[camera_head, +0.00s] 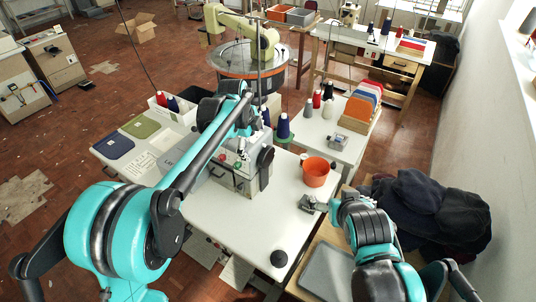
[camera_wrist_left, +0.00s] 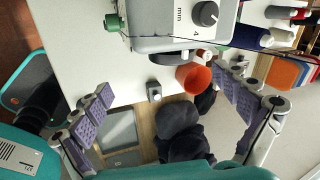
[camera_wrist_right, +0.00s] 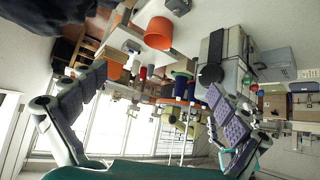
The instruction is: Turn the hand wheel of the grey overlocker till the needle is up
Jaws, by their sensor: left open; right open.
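The grey overlocker (camera_head: 238,178) stands on the white table, partly behind my left arm. Its black hand wheel (camera_head: 266,158) is on its right side. In the right wrist view the wheel (camera_wrist_right: 210,73) shows against the grey body (camera_wrist_right: 235,45). In the left wrist view the machine (camera_wrist_left: 165,18) fills the top, with a black dial marked "mm". My left gripper (camera_wrist_left: 165,85) is open and empty, apart from the wheel. My right gripper (camera_wrist_right: 158,85) is open and empty, short of the wheel; in the head view its fingers are hard to make out. I cannot see the needle.
An orange cup (camera_head: 317,172) stands right of the overlocker, with a small grey block (camera_head: 308,203) nearer me. A black disc (camera_head: 279,258) lies near the table's front. Thread cones (camera_head: 283,127) stand behind. Dark clothes (camera_head: 430,205) lie at right. The table's front middle is clear.

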